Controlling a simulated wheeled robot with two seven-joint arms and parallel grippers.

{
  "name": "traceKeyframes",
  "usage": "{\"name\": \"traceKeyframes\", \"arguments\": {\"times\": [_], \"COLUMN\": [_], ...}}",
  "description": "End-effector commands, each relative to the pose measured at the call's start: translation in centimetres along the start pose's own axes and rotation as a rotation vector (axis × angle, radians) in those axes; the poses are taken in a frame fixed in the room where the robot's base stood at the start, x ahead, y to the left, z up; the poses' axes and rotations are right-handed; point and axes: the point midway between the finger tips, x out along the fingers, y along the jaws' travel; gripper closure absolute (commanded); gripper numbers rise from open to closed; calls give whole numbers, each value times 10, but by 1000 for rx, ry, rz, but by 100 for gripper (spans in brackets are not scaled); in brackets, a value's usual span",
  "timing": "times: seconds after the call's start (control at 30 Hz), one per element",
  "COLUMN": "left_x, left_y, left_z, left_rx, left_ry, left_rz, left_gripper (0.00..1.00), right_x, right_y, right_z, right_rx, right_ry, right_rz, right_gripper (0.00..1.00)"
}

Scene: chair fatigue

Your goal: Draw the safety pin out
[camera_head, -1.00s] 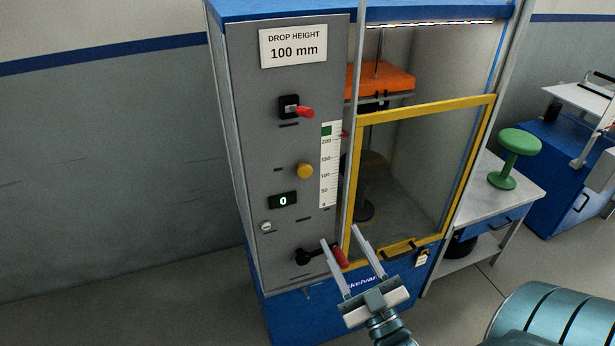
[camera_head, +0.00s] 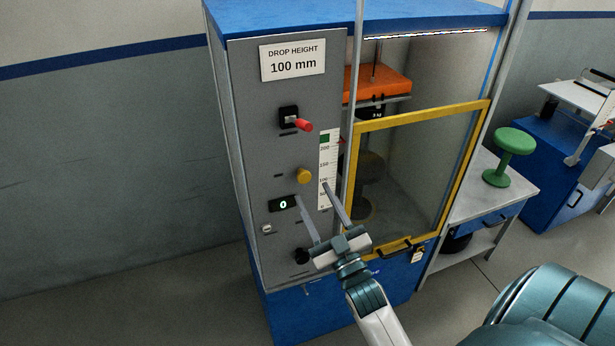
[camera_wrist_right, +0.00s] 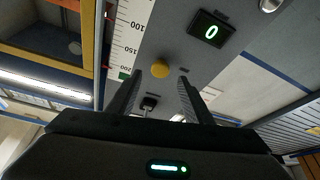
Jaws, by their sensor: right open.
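My right gripper (camera_head: 314,192) is open and empty in front of the grey panel, its fingertips pointing up just below the yellow knob (camera_head: 304,175). The right wrist view shows the yellow knob (camera_wrist_right: 160,68) ahead, between the open fingers (camera_wrist_right: 158,78) and apart from them. A red handle (camera_head: 304,125) on a black mount sits higher on the panel. No readable label tells which fitting is the safety pin. My left gripper is not in view.
A dark crank hub (camera_head: 301,256) is low on the panel; its red grip is hidden behind my gripper. A yellow-framed guard (camera_head: 421,114) closes the lower chamber, below an orange block (camera_head: 378,83). A green stool (camera_head: 514,142) stands on a side bench (camera_head: 500,200) at right.

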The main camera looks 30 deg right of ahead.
Motion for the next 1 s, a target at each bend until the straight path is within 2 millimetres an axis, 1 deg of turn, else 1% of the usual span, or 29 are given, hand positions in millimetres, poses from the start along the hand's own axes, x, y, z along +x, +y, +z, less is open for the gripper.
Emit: {"name": "traceKeyframes", "arguments": {"times": [0.03, 0.1, 0.3, 0.47, 0.73, 0.77, 0.8, 0.87, 0.9, 0.93, 0.97, 1.0], "left_x": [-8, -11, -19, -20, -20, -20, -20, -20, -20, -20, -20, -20], "left_y": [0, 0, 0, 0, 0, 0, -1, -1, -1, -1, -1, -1], "left_z": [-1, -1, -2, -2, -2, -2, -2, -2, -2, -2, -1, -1], "left_rx": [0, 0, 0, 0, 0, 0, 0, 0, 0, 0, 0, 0], "left_ry": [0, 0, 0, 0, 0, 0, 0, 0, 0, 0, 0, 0], "left_rz": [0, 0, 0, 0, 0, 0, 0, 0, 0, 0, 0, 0], "left_gripper": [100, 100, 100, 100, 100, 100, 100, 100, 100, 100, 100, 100], "right_x": [12, 22, 43, 49, 50, 50, 50, 50, 49, 49, 49, 49], "right_y": [1, 1, 0, 0, 0, 0, 0, 0, 0, 0, 0, 0], "right_z": [-4, -3, -2, 0, 0, 0, 0, 0, 0, 0, 0, 0], "right_rx": [0, 0, 0, 0, 0, 0, 0, 0, 0, 0, 0, 0], "right_ry": [1, 1, 1, 0, 0, 0, 0, 0, 0, 0, 0, 0], "right_rz": [0, 0, -1, -1, 0, 0, 0, 0, 0, 0, 0, 0], "right_gripper": [54, 54, 54, 54, 54, 56, 66, 80, 90, 97, 100, 100]}}
